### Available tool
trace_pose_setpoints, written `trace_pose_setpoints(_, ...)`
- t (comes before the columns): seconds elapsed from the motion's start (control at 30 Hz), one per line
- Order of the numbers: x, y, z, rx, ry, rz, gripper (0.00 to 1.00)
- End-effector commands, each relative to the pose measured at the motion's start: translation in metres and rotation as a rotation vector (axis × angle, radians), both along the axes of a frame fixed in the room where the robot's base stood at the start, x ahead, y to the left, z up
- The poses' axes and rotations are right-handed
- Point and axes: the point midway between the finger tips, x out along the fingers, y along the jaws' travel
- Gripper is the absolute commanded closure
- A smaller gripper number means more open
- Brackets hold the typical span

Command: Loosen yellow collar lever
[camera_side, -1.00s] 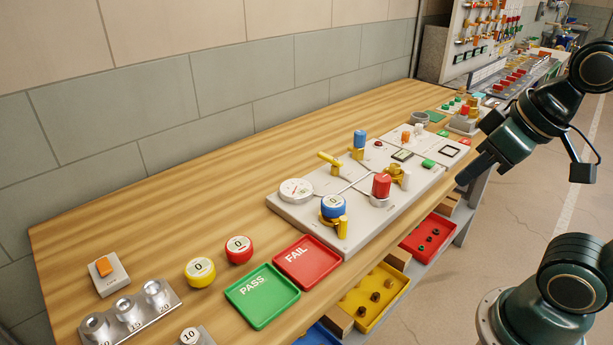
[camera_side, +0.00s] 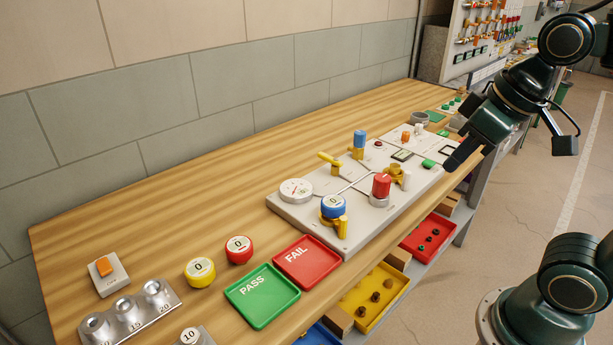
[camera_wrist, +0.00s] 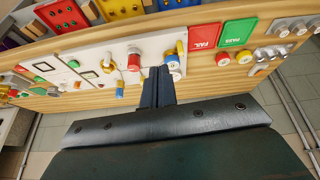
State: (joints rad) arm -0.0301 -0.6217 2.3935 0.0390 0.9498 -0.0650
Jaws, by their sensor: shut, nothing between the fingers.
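A pale valve panel (camera_side: 290,211) lies on the wooden bench. A yellow lever handle (camera_side: 329,158) lies level near its back edge. Beside it stands a blue-topped post with a yellow collar (camera_side: 358,154). A yellow fitting (camera_side: 396,173) sits beside a red knob (camera_side: 381,185), and another yellow piece (camera_side: 342,227) stands by the blue dial (camera_side: 333,206). I cannot tell which is the collar lever. My gripper (camera_side: 453,165) is shut and empty, above the panel's right end in the side view. In the wrist view its fingers (camera_wrist: 159,74) overlap the panel, apart from the levers.
Green PASS (camera_side: 262,309) and red FAIL (camera_side: 307,277) trays lie left of the panel. Yellow (camera_side: 234,274) and red (camera_side: 239,249) round knobs stand farther left. Open bins (camera_side: 374,298) sit below the bench's front edge. The bench behind the panel is clear.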

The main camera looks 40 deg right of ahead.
Motion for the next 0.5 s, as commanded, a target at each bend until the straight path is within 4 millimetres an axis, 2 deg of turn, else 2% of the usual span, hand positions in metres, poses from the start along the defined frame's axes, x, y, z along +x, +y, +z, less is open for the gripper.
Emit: trace_pose_setpoints(0.5, 0.067, 0.008, 0.015, -0.072, 0.169, 0.124, 1.0)
